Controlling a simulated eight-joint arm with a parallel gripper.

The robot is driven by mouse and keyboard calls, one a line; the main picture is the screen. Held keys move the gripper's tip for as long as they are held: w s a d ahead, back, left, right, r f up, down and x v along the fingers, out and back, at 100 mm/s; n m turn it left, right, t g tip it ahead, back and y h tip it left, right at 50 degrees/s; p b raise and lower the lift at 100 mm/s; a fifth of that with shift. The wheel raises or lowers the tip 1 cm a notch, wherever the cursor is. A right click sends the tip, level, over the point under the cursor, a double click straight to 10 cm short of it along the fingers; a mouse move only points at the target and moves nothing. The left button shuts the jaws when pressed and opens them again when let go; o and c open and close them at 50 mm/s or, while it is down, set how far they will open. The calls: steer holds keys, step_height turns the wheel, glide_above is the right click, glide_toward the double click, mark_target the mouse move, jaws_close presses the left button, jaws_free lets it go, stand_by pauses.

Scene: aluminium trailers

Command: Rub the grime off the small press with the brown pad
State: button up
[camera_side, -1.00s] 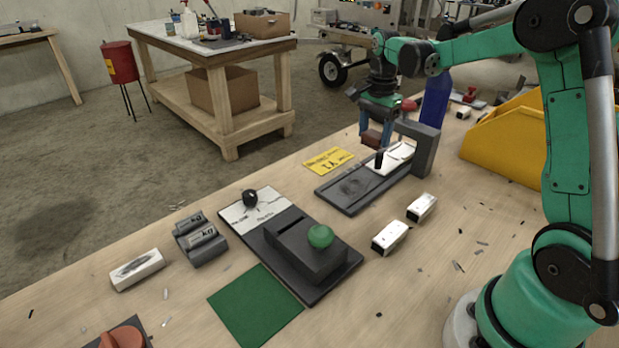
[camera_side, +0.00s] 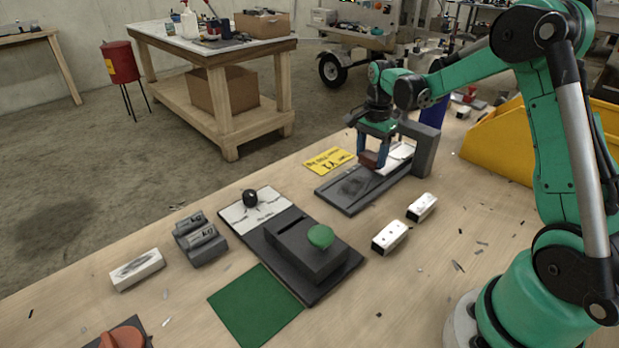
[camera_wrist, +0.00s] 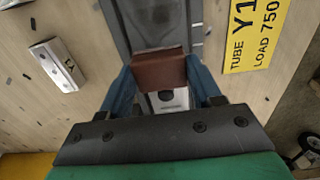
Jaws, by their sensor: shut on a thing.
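The small press (camera_side: 427,152) is dark grey, with a flat base plate, a white label on it and an upright block at its right end. A dark smudge of grime (camera_side: 352,187) lies on the left part of the plate. The press also shows in the wrist view (camera_wrist: 148,14) beyond the pad. My gripper (camera_side: 373,158) is shut on the brown pad (camera_side: 369,159), with one blue finger on each side of it in the wrist view (camera_wrist: 160,70). The pad is low over the plate, right of the smudge. I cannot tell whether it touches.
A yellow tag (camera_side: 328,161) lies behind the press. Two small white blocks (camera_side: 390,237) (camera_side: 421,207) lie in front of it. A larger dark unit with a green knob (camera_side: 320,237) stands to the left. A yellow bin (camera_side: 505,138) stands at the right.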

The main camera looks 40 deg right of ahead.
mark_target(372, 154)
step_height(372, 154, down, 3)
steer(key=shift+r, duration=0.1)
steer(key=shift+a, duration=0.65)
jaws_close()
steer(key=shift+a+f, duration=0.15)
steer(key=shift+a, duration=2.1)
steer(key=shift+a+f, duration=0.1)
steer(key=shift+a, duration=2.15)
steer(key=shift+f, duration=0.1)
steer(key=shift+d, duration=5.3)
steer(key=shift+a+r, duration=0.15)
steer(key=shift+r, duration=4.05)
